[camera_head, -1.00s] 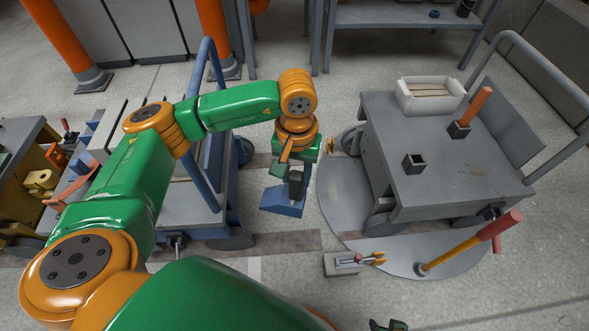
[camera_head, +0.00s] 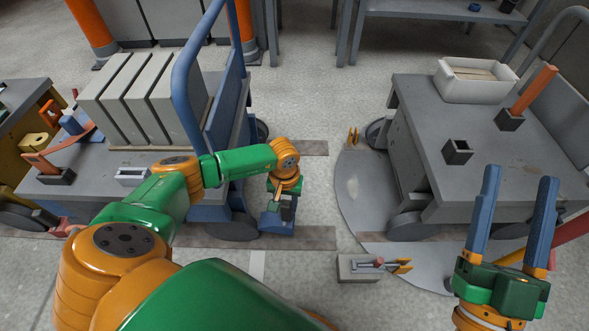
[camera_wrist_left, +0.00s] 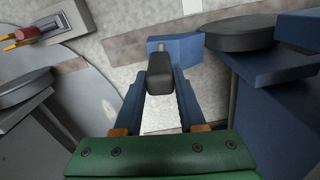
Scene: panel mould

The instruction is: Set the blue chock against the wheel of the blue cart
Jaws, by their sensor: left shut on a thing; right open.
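The blue chock (camera_head: 275,228) is a wedge with a dark grip block, which shows between the fingers in the left wrist view (camera_wrist_left: 160,72). My left gripper (camera_head: 282,204) is shut on this block. The chock is at floor level or just above it, over a dark floor strip. The near wheel (camera_head: 238,226) of the blue cart (camera_head: 225,135) is right beside it; in the left wrist view the wheel (camera_wrist_left: 240,32) meets the chock's end. I cannot tell whether they touch. My right gripper (camera_head: 519,180) is open and empty at the right.
A grey cart (camera_head: 455,180) on a round floor plate (camera_head: 365,195) stands at the right, with a white bin (camera_head: 475,82) on top. A small clamp block (camera_head: 357,268) lies on the floor. Grey slabs (camera_head: 150,100) stand on the blue cart.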

